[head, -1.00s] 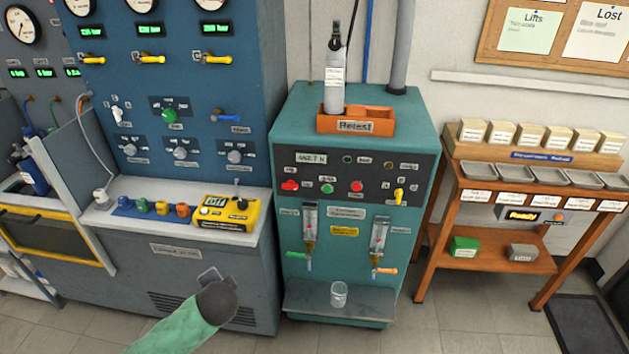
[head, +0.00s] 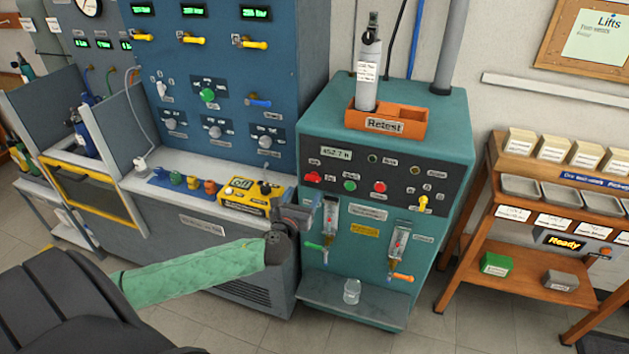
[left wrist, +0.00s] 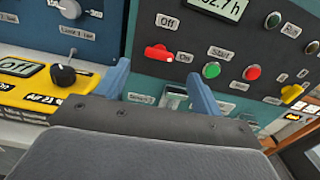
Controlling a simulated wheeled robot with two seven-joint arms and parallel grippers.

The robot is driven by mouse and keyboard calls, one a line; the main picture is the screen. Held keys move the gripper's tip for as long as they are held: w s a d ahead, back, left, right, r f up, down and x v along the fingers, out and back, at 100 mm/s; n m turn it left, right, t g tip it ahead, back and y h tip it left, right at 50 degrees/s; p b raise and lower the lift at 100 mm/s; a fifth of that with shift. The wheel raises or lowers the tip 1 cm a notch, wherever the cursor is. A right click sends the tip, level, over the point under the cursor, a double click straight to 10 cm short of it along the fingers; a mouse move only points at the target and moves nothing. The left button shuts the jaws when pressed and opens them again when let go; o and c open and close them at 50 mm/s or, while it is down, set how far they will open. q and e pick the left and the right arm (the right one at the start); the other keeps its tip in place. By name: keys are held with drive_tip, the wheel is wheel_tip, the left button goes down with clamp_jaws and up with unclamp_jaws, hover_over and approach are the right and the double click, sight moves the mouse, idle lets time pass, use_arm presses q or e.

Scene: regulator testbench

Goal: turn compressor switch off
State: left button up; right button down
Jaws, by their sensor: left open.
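The red rotary switch (head: 313,178) is at the left end of the black panel on the teal cabinet (head: 340,262). In the left wrist view the red switch (left wrist: 158,52) has an "Off" label above it and an "On" label at its right; its handle lies roughly sideways, towards "On". My left gripper (head: 302,216) is in front of the cabinet's left edge, below the switch. Its two blue fingers (left wrist: 160,88) are apart and empty, with the switch beyond and between them, not touched. My right gripper is out of view.
Right of the switch are a green button (left wrist: 211,70) and a red button (left wrist: 252,72). A yellow box with a black knob (head: 245,196) sits on the left bench. Flow tubes (head: 330,220) and a glass beaker (head: 351,291) are low on the cabinet. An orange tray (head: 402,128) holds a cylinder on top.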

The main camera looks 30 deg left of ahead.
sight(312, 179)
use_arm(q)
drive_tip(key=p+x, duration=0.2)
drive_tip(key=x, duration=0.4)
drive_tip(key=shift+w+a, duration=0.1)
drive_tip(key=shift+w, duration=0.15)
drive_tip(key=shift+w+a+p, duration=0.2)
drive_tip(key=shift+w+p, duration=0.15)
drive_tip(key=shift+w, duration=0.3)
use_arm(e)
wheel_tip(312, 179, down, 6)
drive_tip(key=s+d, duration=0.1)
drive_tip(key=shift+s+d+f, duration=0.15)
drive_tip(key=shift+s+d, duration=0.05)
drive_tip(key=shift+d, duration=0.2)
use_arm(q)
drive_tip(key=c, duration=1)
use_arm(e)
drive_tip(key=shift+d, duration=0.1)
